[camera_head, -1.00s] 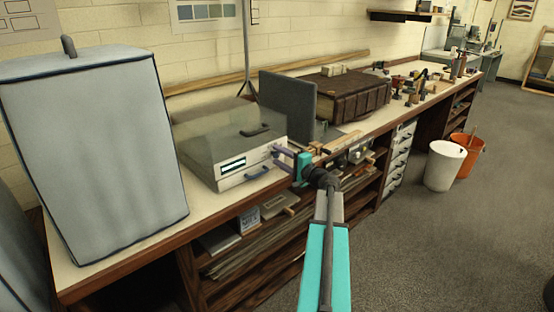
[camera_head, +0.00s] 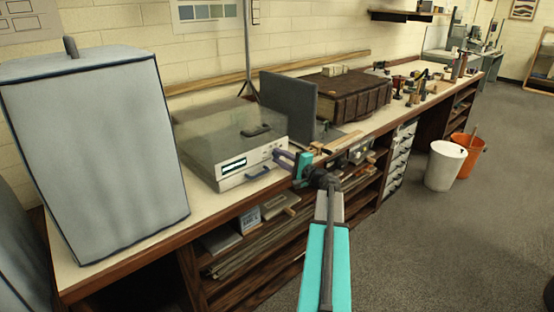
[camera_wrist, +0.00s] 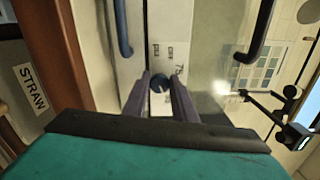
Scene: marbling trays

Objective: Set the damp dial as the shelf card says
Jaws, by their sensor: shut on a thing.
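A pale box with a grey lid (camera_head: 225,135) stands on the bench, with a lit display (camera_head: 234,164) on its front. My gripper (camera_head: 278,156) is at the right end of that front. In the wrist view, a small dark blue dial (camera_wrist: 158,84) sits on the pale front panel, between the tips of my gripper (camera_wrist: 160,82), which is shut on it.
A blue handle (camera_head: 258,174) sticks out left of my gripper, and a dark lid handle (camera_head: 256,130) is above. A dark upright panel (camera_head: 288,103) stands right of the box. A covered grey case (camera_head: 95,155) fills the left bench. A STRAW label (camera_wrist: 31,87) shows in the wrist view.

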